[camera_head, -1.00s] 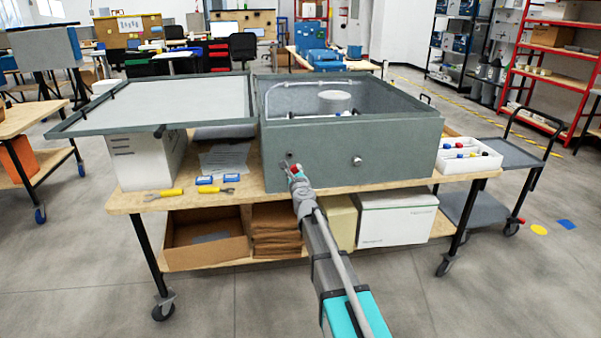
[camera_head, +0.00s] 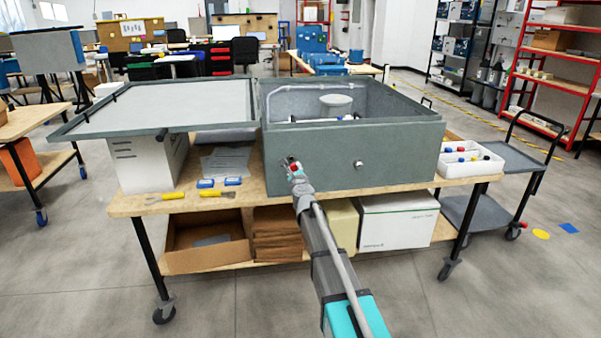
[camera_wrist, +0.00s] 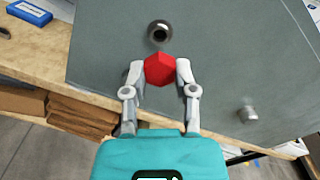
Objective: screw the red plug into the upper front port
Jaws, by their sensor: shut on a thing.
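The red plug (camera_wrist: 159,70) is held between the two fingers of my gripper (camera_wrist: 160,84) in the wrist view. In the head view the red plug (camera_head: 293,166) shows small at the tip of my gripper (camera_head: 296,175), in front of the grey analyser housing (camera_head: 400,160). A round dark port (camera_wrist: 159,32) with a metal rim lies in the housing's front face, just above the plug in the wrist picture. A silver fitting (camera_wrist: 248,114) sits lower right on the same face.
The housing's lid (camera_head: 170,100) lies open to the left. Yellow-handled tools (camera_head: 215,193) and blue boxes (camera_head: 232,181) are on the wooden bench (camera_head: 130,205). A white tray (camera_head: 470,171) with coloured plugs stands to the right.

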